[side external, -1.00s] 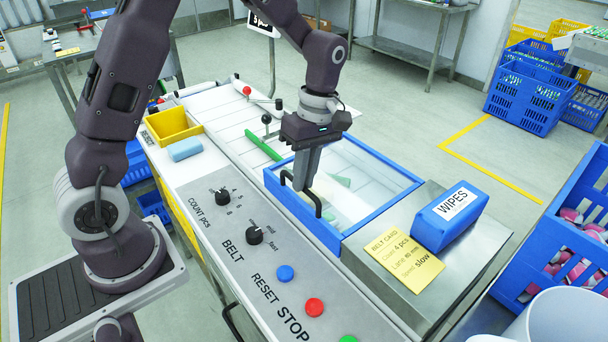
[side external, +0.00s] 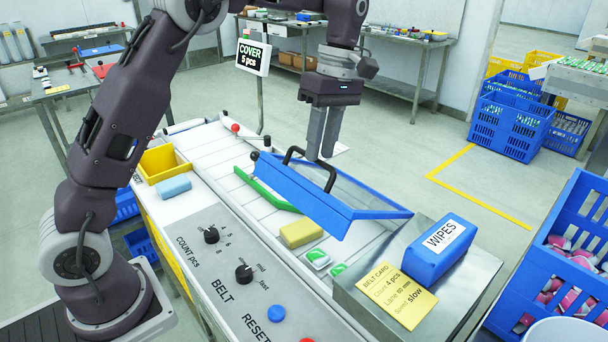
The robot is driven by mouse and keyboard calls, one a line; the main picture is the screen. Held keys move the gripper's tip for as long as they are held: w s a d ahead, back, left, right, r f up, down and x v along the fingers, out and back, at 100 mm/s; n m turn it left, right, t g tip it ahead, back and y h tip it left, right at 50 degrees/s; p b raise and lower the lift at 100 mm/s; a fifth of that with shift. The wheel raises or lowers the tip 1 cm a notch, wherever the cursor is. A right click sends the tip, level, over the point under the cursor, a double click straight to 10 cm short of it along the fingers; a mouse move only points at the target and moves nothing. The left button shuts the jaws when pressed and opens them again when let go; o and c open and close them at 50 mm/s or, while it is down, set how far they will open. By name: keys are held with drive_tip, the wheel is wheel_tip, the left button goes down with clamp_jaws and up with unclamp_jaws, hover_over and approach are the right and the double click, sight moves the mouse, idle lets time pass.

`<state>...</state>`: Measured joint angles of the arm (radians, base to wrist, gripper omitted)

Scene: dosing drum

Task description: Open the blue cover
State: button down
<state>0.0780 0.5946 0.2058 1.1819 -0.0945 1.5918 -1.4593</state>
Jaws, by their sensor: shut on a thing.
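The blue cover (side external: 318,203) is a blue frame with a clear pane, and it stands tilted up over the belt with its near edge raised. Its black handle (side external: 296,156) is on the raised side. My gripper (side external: 325,156) points down at the cover and is shut on the handle. Under the raised edge the white belt (side external: 284,262) shows, with a yellow block (side external: 301,233) and green-and-white packs (side external: 317,259) on it.
A control panel (side external: 225,255) with knobs and buttons runs along the near side. A blue WIPES box (side external: 437,250) and a yellow belt card (side external: 396,291) lie on the metal top at right. A yellow bin (side external: 163,162) and a display reading COVER (side external: 252,56) stand at left and behind.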

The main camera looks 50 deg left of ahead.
drive_tip(key=w+r, duration=0.3)
drive_tip(key=w, duration=0.2)
drive_tip(key=shift+w, duration=0.25)
idle(0.4)
drive_tip(key=c, duration=1.5)
unclamp_jaws()
drive_tip(key=shift+w, duration=0.15)
